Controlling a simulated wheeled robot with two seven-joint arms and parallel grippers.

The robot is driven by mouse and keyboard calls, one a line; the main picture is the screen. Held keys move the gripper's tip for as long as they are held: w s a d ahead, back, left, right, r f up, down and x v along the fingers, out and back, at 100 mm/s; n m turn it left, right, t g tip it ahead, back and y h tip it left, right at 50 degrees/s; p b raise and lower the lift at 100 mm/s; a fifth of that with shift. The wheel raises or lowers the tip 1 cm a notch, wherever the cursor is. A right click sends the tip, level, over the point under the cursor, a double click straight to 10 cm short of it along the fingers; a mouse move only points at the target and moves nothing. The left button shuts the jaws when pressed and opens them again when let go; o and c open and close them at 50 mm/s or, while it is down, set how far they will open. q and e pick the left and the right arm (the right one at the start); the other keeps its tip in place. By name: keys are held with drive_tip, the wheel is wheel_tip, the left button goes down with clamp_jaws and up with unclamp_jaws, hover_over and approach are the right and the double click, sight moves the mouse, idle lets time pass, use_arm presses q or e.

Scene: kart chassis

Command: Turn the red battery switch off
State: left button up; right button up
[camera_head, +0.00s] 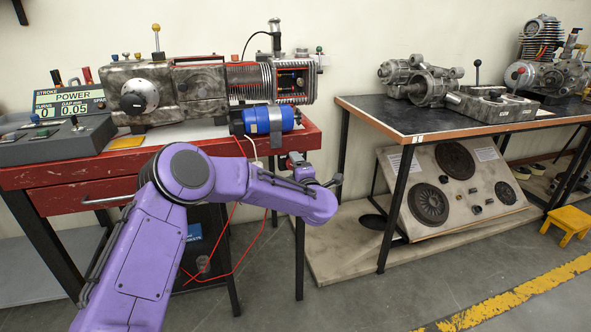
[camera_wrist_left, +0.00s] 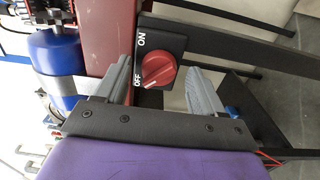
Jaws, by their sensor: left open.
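The red battery switch (camera_wrist_left: 159,70) is a round knob with a raised grip on a dark plate (camera_wrist_left: 170,40), in the left wrist view. White ON and OFF labels stand at the plate's left side. A pale line on the knob runs toward its lower left, on the OFF side. My left gripper (camera_wrist_left: 162,87) is open, one grey finger on each side of the knob, with gaps between. In the head view the left gripper (camera_head: 316,172) is at the bench's right front corner, and the knob is not clear there. My right gripper is not in view.
The red workbench (camera_head: 75,172) carries a metal engine (camera_head: 200,85), a blue cylinder (camera_head: 268,120) and a control panel (camera_head: 60,140). A dark table (camera_head: 410,118) with engine parts stands to the right. Red wires (camera_head: 228,225) hang below the bench.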

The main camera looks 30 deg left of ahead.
use_arm(q)
drive_tip(key=p+v, duration=0.1)
drive_tip(key=v, duration=0.9)
drive_tip(key=shift+s, duration=0.2)
drive_tip(key=shift+d, duration=0.1)
